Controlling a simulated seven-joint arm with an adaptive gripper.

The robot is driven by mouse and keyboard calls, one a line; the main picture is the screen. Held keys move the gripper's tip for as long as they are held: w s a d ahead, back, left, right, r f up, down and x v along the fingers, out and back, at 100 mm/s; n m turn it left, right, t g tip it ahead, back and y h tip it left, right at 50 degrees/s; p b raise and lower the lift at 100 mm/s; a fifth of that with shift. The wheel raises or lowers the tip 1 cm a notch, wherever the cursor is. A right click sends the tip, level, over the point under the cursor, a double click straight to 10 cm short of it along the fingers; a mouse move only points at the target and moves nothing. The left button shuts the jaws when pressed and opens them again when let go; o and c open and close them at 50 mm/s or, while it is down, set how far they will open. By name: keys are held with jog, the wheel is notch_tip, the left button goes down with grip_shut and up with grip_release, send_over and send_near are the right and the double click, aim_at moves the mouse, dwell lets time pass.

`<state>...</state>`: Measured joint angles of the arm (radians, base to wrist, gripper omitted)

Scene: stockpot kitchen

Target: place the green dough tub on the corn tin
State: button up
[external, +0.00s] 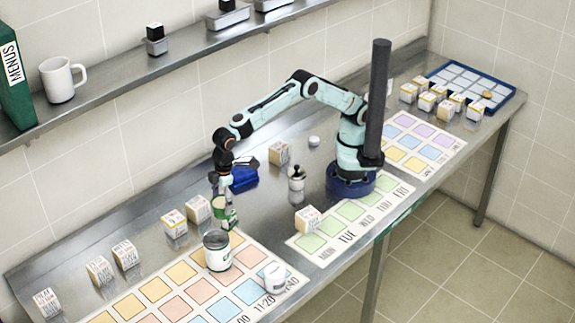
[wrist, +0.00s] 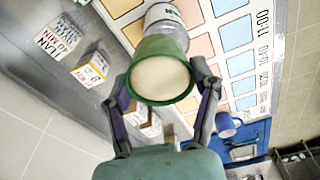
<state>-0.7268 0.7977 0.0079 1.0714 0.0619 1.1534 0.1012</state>
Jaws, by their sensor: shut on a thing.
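The green dough tub (external: 229,218) is between the fingers of my gripper (external: 223,203), which is shut on it. The wrist view shows the tub's green rim and pale round end (wrist: 161,77) between my two fingertips (wrist: 163,88). The corn tin (external: 217,256), a silver-topped can with a white and green label, stands upright on the printed chart. The tub is close beside it, up and right in the external view. In the wrist view the tin (wrist: 168,22) is just beyond the tub, partly hidden by it. I cannot tell the tub's exact height above the table.
A white container (external: 275,277) stands right of the tin. Lettered boxes (external: 174,223) line the table's left part. A blue object (external: 242,178) lies behind my gripper. A small lidded jar (external: 296,178) and another box (external: 307,219) stand to the right. The wall shelf (external: 130,80) runs above.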

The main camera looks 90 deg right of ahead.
aim_at(214, 211)
jog(key=f, duration=0.1)
jog(key=w+a+f, duration=0.2)
jog(key=shift+w+f, duration=0.15)
jog(key=shift+f, duration=0.2)
jog(key=shift+w+f, duration=0.1)
jog(key=shift+f, duration=1.5)
jog(key=shift+f, duration=0.1)
jog(key=o, duration=1.2)
